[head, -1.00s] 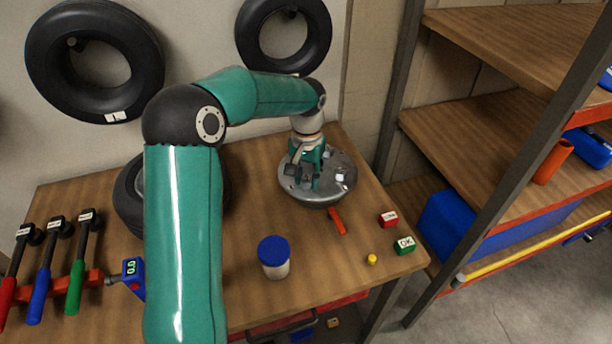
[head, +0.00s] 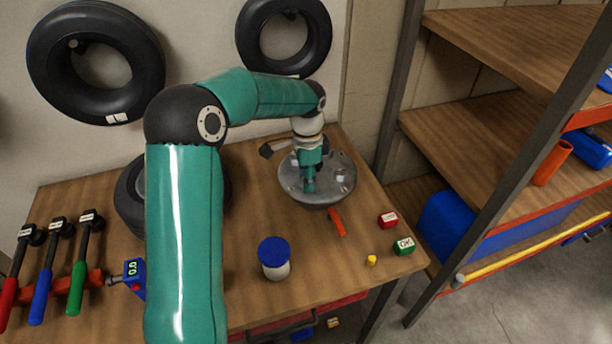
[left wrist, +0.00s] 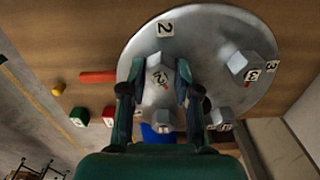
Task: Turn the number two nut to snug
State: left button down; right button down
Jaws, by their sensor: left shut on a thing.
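A round grey metal plate (head: 338,186) lies on the bench and carries several nuts. In the left wrist view, the number two nut (left wrist: 158,78) bears a tilted "2" label and sits between my fingers. A white "2" tag (left wrist: 166,28) lies on the plate beyond it. The number three nut (left wrist: 240,62) stands to the right, apart from the fingers. My left gripper (head: 309,188) points down over the plate; the left wrist view shows its fingers (left wrist: 159,74) shut on the number two nut. In the head view, the gripper hides this nut. My right gripper is out of view.
An orange-red rod (head: 337,222) lies beside the plate. A red block (head: 388,220), a green "OK" block (head: 404,246) and a blue-lidded jar (head: 274,258) stand nearby. Several labelled wrenches (head: 81,262) rest in a rack at left. A shelf unit (head: 470,240) stands at right.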

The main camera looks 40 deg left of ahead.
pick_arm(q)
jog(key=m, duration=0.4)
jog(key=shift+w+a+r+m, duration=0.1)
jog(key=shift+w+r+m, duration=0.15)
jog(key=shift+m, duration=0.15)
dwell(0.4)
jog(key=c, duration=0.8)
grip_release()
jog(key=shift+c, duration=0.2)
jog(key=shift+s+f, duration=0.1)
jog(key=shift+f, duration=0.05)
notch_tip(320, 180, up, 12)
